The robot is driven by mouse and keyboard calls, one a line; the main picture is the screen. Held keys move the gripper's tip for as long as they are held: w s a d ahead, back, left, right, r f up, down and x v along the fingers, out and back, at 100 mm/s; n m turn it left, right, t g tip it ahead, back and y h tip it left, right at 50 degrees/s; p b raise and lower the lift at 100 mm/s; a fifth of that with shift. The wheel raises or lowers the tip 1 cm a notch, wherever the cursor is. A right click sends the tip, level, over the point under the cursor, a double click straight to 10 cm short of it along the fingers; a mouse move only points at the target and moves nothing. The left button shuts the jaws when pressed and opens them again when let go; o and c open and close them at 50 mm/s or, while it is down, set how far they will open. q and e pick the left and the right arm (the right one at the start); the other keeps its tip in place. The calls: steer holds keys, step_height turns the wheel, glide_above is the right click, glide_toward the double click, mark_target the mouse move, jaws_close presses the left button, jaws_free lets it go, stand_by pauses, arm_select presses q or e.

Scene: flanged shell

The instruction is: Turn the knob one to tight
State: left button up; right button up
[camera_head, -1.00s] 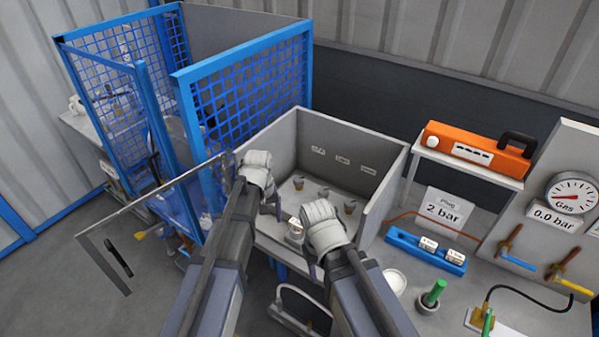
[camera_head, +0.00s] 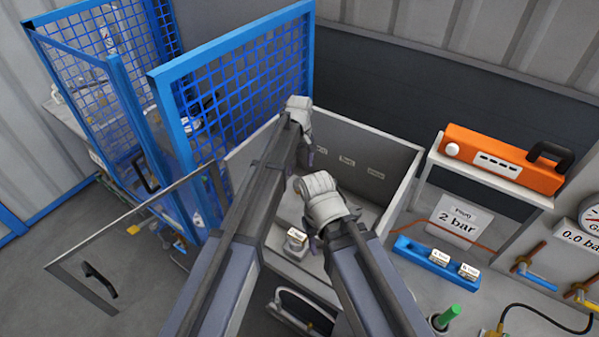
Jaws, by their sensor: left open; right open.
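A grey open-front box (camera_head: 405,190) stands in the middle, with small labels (camera_head: 347,160) on its back wall. A small pale part with a label (camera_head: 296,240) sits low in the box, left of my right gripper; I cannot tell whether it is knob one. No other knob shows clearly; my arms cover much of the box floor. My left gripper (camera_head: 310,158) is open over the back left of the box, its fingers partly hidden by its own arm. My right gripper (camera_head: 316,242) is open over the box's middle, its fingers mostly hidden under the wrist. Neither visibly holds anything.
A blue mesh cage (camera_head: 155,110) with an open clear door (camera_head: 120,255) stands left. At right are an orange case (camera_head: 500,160) on a shelf, a "2 bar" sign (camera_head: 458,222), a blue block (camera_head: 425,255), a green-topped part (camera_head: 447,318) and a gauge (camera_head: 592,218).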

mark_target(299, 182)
arm_select(q)
steer(key=shift+s, duration=0.15)
steer(key=shift+f+b, duration=0.5)
steer(key=shift+b, duration=0.1)
step_height(299, 182, down, 7)
steer(key=b, duration=0.6)
steer(key=shift+r+b, duration=0.15)
steer(key=shift+b, duration=0.2)
jaws_close()
